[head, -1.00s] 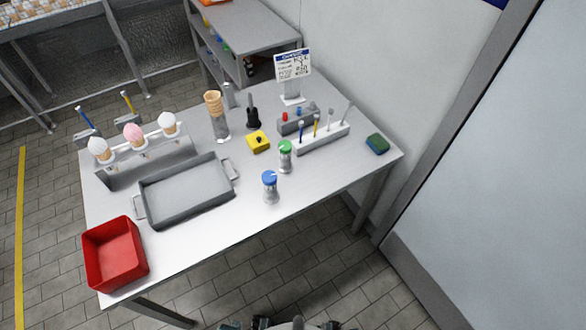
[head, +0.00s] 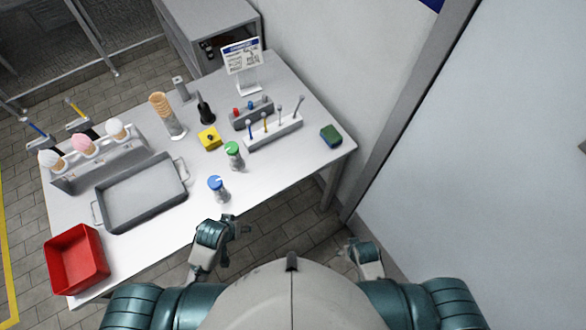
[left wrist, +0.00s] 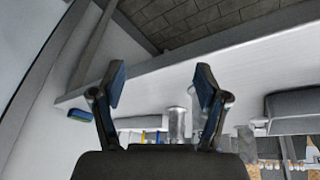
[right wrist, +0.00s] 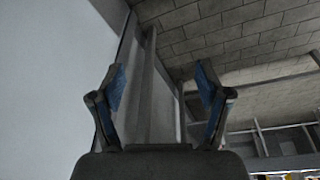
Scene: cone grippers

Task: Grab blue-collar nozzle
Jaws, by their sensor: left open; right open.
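A small blue-topped piece (head: 250,105), which looks like the blue-collar nozzle, stands in a grey block (head: 251,118) at the back of the table, beside a red-topped piece (head: 236,111). It is too small to make out its shape. My left gripper (head: 243,228) is at the table's front edge, near the blue-lidded jar (head: 217,188) and well short of the block. In the left wrist view its jaws (left wrist: 160,85) are open and empty. My right gripper (head: 352,248) is off the table at the right. In the right wrist view its jaws (right wrist: 160,88) are open and empty.
A green-lidded jar (head: 234,158), a yellow block (head: 209,139) and a white rack of thin tools (head: 273,137) stand before the grey block. A sponge (head: 331,134) lies at right. A grey tray (head: 95,212) and red bin (head: 53,262) are left. A wall bounds the right.

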